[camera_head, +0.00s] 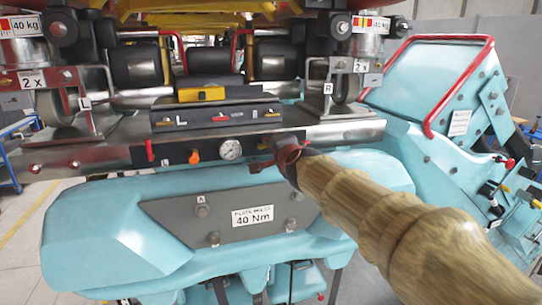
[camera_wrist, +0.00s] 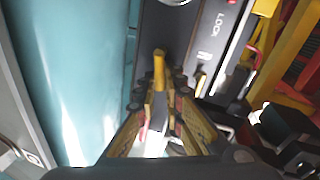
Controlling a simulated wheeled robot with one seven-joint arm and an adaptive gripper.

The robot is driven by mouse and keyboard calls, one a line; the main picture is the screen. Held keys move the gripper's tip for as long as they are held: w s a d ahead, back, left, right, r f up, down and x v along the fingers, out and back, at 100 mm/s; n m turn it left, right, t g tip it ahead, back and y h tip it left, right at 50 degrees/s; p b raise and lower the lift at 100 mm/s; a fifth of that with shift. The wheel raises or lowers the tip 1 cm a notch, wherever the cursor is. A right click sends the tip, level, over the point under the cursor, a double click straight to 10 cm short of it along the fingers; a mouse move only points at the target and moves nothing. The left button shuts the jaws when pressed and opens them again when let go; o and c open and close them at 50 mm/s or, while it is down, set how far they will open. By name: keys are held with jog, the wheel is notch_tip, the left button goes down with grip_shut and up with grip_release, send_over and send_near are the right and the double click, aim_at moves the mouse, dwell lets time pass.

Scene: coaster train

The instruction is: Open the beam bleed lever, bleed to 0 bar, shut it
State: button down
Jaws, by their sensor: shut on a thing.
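The steel beam (camera_head: 120,155) runs across the middle of the head view. Its dark front panel carries a round white pressure gauge (camera_head: 231,149), whose needle is too small to read. The gauge's edge also shows at the top of the wrist view (camera_wrist: 175,1). My gripper (camera_head: 257,167) is at the panel just right of the gauge, partly hidden by my own arm. In the wrist view my gripper (camera_wrist: 160,88) is shut on a short yellow lever (camera_wrist: 159,62), its tip standing up between the fingertips. The lever's angle is hard to tell.
A red lever (camera_head: 150,150) and an orange knob (camera_head: 195,157) sit left of the gauge. Below is a turquoise body with a grey plate (camera_head: 165,212). A turquoise seat with a red bar (camera_head: 432,85) stands at right. A yellow block (camera_head: 201,94) lies above.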

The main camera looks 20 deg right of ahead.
jog(key=shift+d+f+m+y+b, duration=0.1)
jog(key=shift+f+m+y+b, duration=0.35)
jog(key=shift+m+b, duration=0.75)
jog(key=c, duration=1.9)
grip_release()
jog(key=s+r, duration=0.2)
jog(key=s, duration=0.9)
jog(key=shift+s+r, duration=0.15)
jog(key=shift+s, duration=0.2)
